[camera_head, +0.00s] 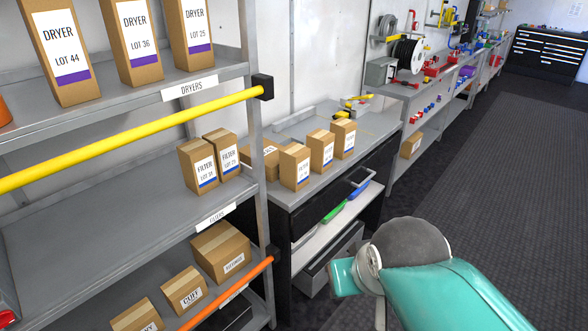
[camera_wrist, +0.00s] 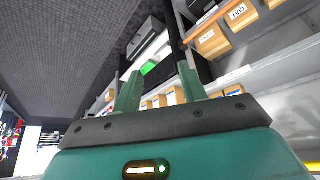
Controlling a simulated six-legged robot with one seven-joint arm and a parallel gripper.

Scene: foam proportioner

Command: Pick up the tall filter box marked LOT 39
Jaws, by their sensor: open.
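Two upright filter boxes stand side by side on the middle shelf in the head view, a left filter box (camera_head: 198,166) and a right filter box (camera_head: 222,154). Both are brown cardboard with white labels and a blue stripe. Their lot numbers are too small to read surely. Three similar upright boxes, a near one (camera_head: 294,166), a middle one (camera_head: 320,152) and a far one (camera_head: 344,139), stand on the bench; their labels are also unreadable. I cannot tell which is LOT 39. My gripper (camera_wrist: 159,84) is open and empty in the wrist view, apart from all boxes.
The yellow rail (camera_head: 130,138) crosses the rack above the filter shelf, and an orange rail (camera_head: 228,292) runs lower. DRYER boxes (camera_head: 133,43) fill the upper shelf. Another carton (camera_head: 263,159) lies behind the rack post (camera_head: 250,120). Open dark floor (camera_head: 500,180) lies to the right.

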